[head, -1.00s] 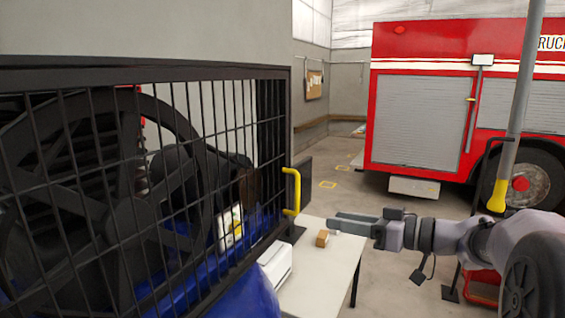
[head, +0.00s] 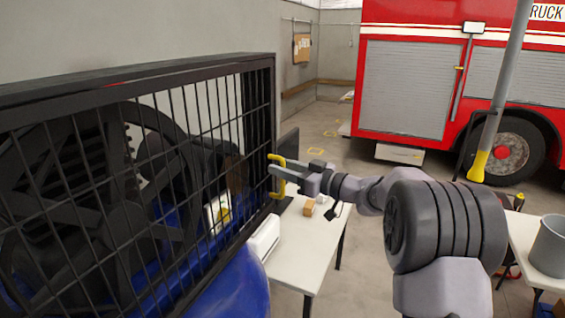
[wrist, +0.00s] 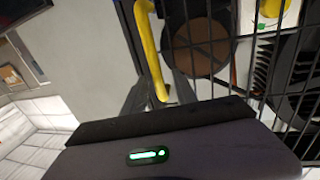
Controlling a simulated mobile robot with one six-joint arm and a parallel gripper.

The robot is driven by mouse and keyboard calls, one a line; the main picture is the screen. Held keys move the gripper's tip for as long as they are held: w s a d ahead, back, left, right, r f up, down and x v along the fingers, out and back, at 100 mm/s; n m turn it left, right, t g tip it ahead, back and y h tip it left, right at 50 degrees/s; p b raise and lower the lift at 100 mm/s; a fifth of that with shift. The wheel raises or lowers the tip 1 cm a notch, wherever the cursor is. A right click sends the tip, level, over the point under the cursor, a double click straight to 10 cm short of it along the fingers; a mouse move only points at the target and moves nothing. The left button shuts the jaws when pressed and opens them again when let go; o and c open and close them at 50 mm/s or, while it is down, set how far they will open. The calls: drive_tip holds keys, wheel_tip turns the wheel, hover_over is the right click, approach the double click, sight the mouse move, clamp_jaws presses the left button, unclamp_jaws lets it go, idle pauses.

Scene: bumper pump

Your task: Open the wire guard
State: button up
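The wire guard (head: 196,112) is a black mesh panel in a dark frame, and it looks closed over the pump. It also shows in the wrist view (wrist: 222,28). A yellow handle (head: 276,191) is on its right edge. My gripper (head: 272,173) is at the handle, with its two fingers apart. In the wrist view the handle (wrist: 151,52) reaches down between the fingers (wrist: 160,92), closer to the right one. I cannot tell whether either finger touches it. Behind the mesh are a large black wheel (head: 62,190) and blue housing parts (head: 236,290).
A white table (head: 308,262) with a small brown box (head: 309,208) stands below my arm. Another table with a grey bucket (head: 549,246) is at the right. A red fire truck (head: 440,12) and a slanted grey pole (head: 506,85) are behind. Open floor lies between.

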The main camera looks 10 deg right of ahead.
drive_tip(key=shift+w+a+f, duration=0.1)
drive_tip(key=shift+w, duration=0.05)
drive_tip(key=shift+c, duration=0.4)
clamp_jaws()
idle(1.0)
